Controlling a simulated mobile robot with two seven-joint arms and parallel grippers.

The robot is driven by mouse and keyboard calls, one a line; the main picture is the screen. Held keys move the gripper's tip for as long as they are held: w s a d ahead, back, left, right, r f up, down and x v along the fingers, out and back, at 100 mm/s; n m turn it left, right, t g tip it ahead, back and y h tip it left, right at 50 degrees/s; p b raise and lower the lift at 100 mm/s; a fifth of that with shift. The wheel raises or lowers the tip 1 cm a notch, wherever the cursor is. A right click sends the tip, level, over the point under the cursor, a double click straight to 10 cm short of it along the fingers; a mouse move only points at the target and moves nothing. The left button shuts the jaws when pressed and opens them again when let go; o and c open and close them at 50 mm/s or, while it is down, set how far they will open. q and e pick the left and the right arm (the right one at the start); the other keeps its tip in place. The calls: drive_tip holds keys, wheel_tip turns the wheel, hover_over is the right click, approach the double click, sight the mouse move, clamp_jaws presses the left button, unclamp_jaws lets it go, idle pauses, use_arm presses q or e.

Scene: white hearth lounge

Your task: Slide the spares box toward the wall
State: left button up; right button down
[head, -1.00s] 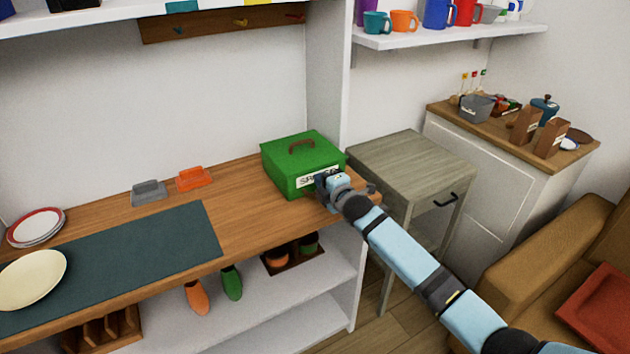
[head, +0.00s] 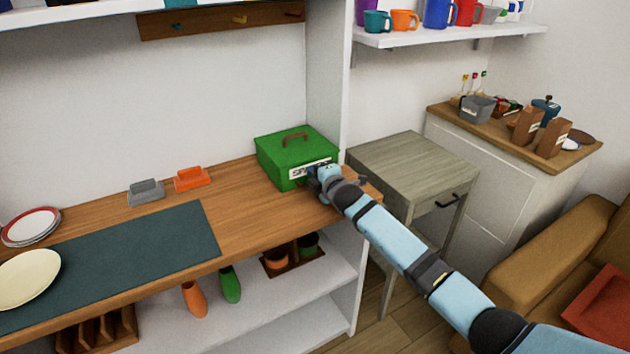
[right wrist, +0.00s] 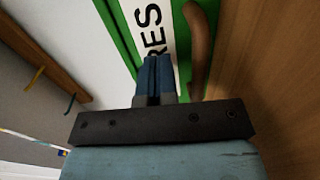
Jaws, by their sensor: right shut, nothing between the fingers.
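The spares box (head: 290,157) is a green box with a brown handle on its lid and a white label on its front. It sits at the right end of the wooden counter, near the back wall and the white upright panel. My right gripper (head: 314,178) is shut and empty, with its fingertips at the label on the box's front face. In the right wrist view the shut blue fingers (right wrist: 155,70) are against or very close to the label (right wrist: 157,30); exact contact is hard to tell. My left gripper is not in view.
A dark mat (head: 140,250) and plates (head: 30,226) are further left. A grey wooden side table (head: 415,165) stands right of the counter.

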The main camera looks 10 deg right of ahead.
drive_tip(key=shift+w+a+b, duration=0.2)
drive_tip(key=shift+w+b, duration=0.1)
drive_tip(key=shift+w, duration=0.2)
drive_tip(key=shift+w+a+b, duration=0.15)
drive_tip(key=shift+w+b, duration=0.2)
drive_tip(key=shift+w, duration=0.15)
drive_tip(key=shift+s+r+p, duration=0.1)
drive_tip(key=shift+s+p, duration=0.05)
drive_tip(key=shift+p, duration=0.2)
drive_tip(key=p+v, duration=0.2)
drive_tip(key=p, duration=0.1)
drive_tip(key=p+v, duration=0.1)
drive_tip(key=v, duration=0.1)
drive_tip(key=shift+r, duration=0.3)
drive_tip(key=p+v, duration=0.4)
drive_tip(key=v, duration=0.1)
drive_tip(key=shift+r+p, duration=0.2)
drive_tip(key=shift+p, duration=0.15)
drive_tip(key=shift+s+d, duration=0.2)
drive_tip(key=shift+s, duration=0.2)
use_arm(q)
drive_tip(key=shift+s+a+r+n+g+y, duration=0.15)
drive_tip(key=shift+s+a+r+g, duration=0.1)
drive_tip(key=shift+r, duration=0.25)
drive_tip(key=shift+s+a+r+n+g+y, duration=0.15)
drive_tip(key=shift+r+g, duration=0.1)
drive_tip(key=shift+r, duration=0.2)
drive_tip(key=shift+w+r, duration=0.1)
use_arm(e)
drive_tip(key=shift+f, duration=0.15)
